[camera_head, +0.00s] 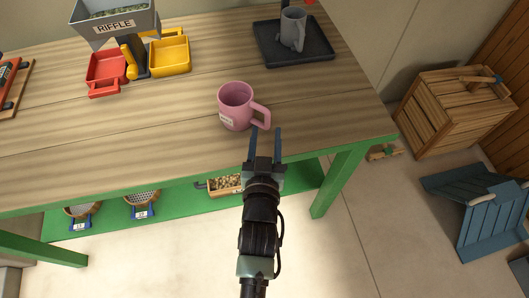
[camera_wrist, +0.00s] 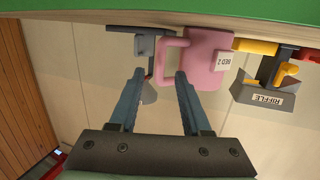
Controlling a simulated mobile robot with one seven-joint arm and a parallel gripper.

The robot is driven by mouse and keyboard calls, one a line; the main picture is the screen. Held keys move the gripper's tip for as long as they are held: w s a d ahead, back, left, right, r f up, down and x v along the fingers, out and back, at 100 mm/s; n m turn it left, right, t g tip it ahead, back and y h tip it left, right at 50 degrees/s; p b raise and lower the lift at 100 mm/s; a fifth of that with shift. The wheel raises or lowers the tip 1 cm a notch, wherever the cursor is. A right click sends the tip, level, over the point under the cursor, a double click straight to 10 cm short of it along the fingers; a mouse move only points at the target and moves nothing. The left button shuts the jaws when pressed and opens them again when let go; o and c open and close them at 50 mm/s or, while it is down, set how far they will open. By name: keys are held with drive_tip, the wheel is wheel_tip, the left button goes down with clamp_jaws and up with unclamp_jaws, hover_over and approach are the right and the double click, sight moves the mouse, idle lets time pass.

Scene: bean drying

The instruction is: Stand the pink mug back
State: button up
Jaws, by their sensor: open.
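The pink mug (camera_head: 234,106) stands upright on the wooden table (camera_head: 180,130), near its front edge. Its handle points right, towards my gripper, and a white label is on its front. My gripper (camera_head: 265,131) is open and empty, its two blue fingers just in front of the handle. In the wrist view, which looks upside down, the mug (camera_wrist: 207,58) is beyond my fingertips (camera_wrist: 159,72), with the handle close to them. I cannot tell whether the fingers touch the handle.
A dark tray (camera_head: 318,58) holding a grey jug (camera_head: 292,30) is at the back right. Red (camera_head: 105,70) and yellow (camera_head: 170,55) pans stand by the riffle box (camera_head: 115,22) at back left. Table is clear around the mug. A wooden crate (camera_head: 455,112) stands right on the floor.

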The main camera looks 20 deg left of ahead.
drive_tip(key=f+v, duration=0.1)
drive_tip(key=v, duration=0.5)
drive_tip(key=w+d+r+t, duration=0.1)
drive_tip(key=w+r+t, duration=0.15)
drive_tip(key=r, duration=0.75)
drive_tip(key=w+d+r+m+t+h, duration=0.1)
drive_tip(key=w+d+r, duration=0.15)
drive_tip(key=r, duration=0.75)
drive_tip(key=w+r+t, duration=0.2)
drive_tip(key=w+r, duration=0.1)
drive_tip(key=r, duration=0.7)
drive_tip(key=s+d+r+t+h, duration=0.1)
drive_tip(key=s+d+r+t, duration=0.1)
drive_tip(key=r, duration=0.6)
drive_tip(key=s+d+r+m+t+h, duration=0.1)
drive_tip(key=s+d+r+t, duration=0.1)
drive_tip(key=s+r, duration=0.3)
drive_tip(key=s+d+r+m+t+h, duration=0.1)
drive_tip(key=s+d+r+t, duration=0.1)
drive_tip(key=r, duration=1.1)
drive_tip(key=shift+s+d+h, duration=0.4)
drive_tip(key=shift+s+d, duration=0.35)
drive_tip(key=shift+d, duration=0.25)
